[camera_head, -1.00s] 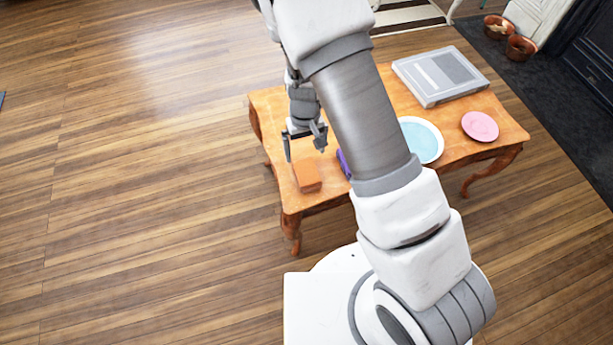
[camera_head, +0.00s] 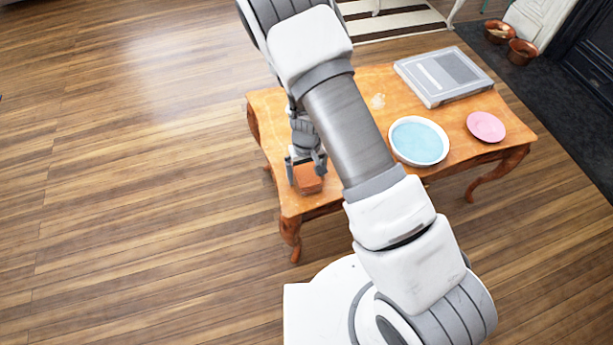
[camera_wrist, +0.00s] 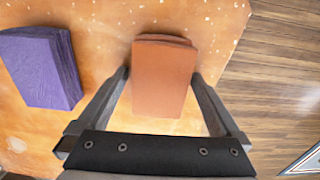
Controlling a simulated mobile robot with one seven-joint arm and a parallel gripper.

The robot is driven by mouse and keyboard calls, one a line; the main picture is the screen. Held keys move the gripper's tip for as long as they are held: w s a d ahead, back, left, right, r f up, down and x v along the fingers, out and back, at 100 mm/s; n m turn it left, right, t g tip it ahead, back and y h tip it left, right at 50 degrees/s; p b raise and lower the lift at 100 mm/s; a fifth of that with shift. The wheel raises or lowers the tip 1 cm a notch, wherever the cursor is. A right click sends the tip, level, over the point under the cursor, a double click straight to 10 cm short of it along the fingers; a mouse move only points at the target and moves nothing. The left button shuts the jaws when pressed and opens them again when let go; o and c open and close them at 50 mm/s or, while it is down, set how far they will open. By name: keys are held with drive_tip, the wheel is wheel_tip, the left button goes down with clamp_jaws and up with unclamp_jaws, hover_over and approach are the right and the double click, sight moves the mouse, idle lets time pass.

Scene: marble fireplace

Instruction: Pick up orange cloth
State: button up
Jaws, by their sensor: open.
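The orange cloth (camera_head: 308,180) is a folded block near the front left end of the wooden table (camera_head: 283,203). In the wrist view the orange cloth (camera_wrist: 163,75) lies flat between my two open fingers. My gripper (camera_head: 307,182) is open, with one finger on each side of the cloth; it also shows in the wrist view (camera_wrist: 161,82). I cannot tell whether the fingers touch the cloth. The cloth's near end runs down toward the gripper's dark palm.
A folded purple cloth (camera_wrist: 42,66) lies left of the orange one in the wrist view. On the table are a blue plate with a white rim (camera_head: 419,141), a pink plate (camera_head: 486,126) and a grey box-like item (camera_head: 444,76). Bare floor (camera_head: 130,190) lies to the left.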

drive_tip(key=c, duration=1.2)
drive_tip(key=shift+c, duration=0.2)
